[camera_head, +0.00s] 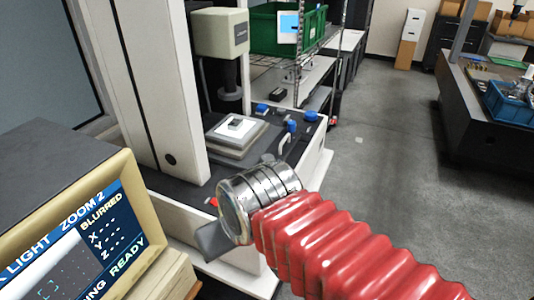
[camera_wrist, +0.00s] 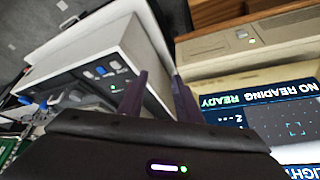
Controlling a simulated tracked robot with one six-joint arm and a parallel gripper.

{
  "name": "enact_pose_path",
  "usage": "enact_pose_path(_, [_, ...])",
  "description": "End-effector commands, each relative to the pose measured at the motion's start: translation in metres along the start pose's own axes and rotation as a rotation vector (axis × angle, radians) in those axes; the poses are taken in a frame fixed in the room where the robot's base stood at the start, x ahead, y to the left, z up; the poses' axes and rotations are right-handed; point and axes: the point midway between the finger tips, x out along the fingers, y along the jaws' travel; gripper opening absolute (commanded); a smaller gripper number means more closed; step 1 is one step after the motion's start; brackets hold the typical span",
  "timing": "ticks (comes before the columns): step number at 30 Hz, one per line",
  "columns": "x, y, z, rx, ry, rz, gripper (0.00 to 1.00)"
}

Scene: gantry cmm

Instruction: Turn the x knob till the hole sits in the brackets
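Several blue knobs (camera_head: 291,126) stand on the dark base of the measuring machine. I cannot tell which is the x knob. The monitor (camera_head: 75,245) at the lower left reads BLURRED and READY, with dashes for X, Y, Z. In the wrist view its screen (camera_wrist: 255,115) is upside down, reads NO READING and shows brackets. No hole is visible there. My gripper (camera_wrist: 160,78) has its two dark fingers apart with nothing between them. In the head view its dark end (camera_head: 213,240) is between monitor and machine, away from the knobs.
The machine's white column (camera_head: 150,80) rises left of the stage, with the optical head (camera_head: 220,35) above it. A shelf with a green crate (camera_head: 275,28) stands behind. A dark bench (camera_head: 480,110) is at the right.

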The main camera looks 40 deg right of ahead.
Motion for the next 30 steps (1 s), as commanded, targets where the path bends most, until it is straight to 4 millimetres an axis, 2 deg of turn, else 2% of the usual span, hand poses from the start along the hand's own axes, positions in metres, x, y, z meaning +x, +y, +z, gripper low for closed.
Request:
enact_pose_path(3, [0.0,0.0,0.0,0.0,0.0,0.0,0.32])
enact_pose_path(11, [-0.004,0.004,-0.013,0.011,-0.016,0.007,0.5])
enact_pose_path(17, [-0.012,0.014,-0.05,0.042,-0.059,0.025,0.53])
enact_pose_path(30, [-0.014,0.068,-0.144,0.138,-0.181,0.067,0.53])
